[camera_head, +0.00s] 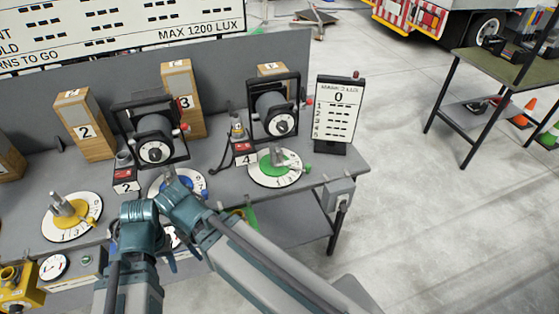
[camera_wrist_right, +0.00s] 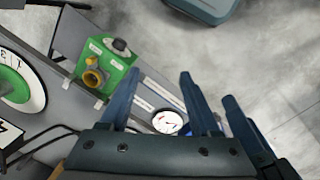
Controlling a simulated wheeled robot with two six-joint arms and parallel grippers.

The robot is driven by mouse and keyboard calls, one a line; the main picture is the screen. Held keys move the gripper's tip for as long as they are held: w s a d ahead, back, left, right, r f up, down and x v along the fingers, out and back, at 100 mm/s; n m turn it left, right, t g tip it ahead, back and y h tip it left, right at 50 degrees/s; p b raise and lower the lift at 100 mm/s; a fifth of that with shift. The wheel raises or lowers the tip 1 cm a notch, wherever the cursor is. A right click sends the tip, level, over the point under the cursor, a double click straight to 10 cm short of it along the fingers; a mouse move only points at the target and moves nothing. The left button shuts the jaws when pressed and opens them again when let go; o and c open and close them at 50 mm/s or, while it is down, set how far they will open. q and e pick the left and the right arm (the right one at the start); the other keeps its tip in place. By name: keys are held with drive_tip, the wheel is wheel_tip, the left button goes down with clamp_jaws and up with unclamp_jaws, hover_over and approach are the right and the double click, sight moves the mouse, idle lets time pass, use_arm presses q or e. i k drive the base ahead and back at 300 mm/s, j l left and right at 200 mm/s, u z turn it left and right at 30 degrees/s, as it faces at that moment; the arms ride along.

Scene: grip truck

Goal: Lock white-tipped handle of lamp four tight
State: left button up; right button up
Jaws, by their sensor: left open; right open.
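Lamp four (camera_head: 273,112) is a dark lamp in a black yoke at the right of the bench, behind a 4 label (camera_head: 245,160). A red knob (camera_head: 309,101) shows at its right side. I cannot make out a white-tipped handle. My left gripper (camera_head: 141,240) is open at the bench's front edge, away from lamp four and largely covered by my arms. My right gripper (camera_wrist_right: 178,90) is open and empty in the right wrist view, beside a green box (camera_wrist_right: 104,66) with a yellow ring. Lamp four is not in that view.
A green dial (camera_head: 275,168) with a grey post lies in front of lamp four. A scoreboard (camera_head: 338,112) stands to its right. Lamp two (camera_head: 154,140) stands left, with a wooden block marked 3 (camera_head: 184,100) between them. Open floor lies right of the bench.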

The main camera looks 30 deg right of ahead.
sight(278, 155)
drive_tip(key=z, duration=1.5)
drive_tip(key=k+l+z, duration=0.1)
drive_tip(key=k+l, duration=0.15)
drive_tip(key=k, duration=0.15)
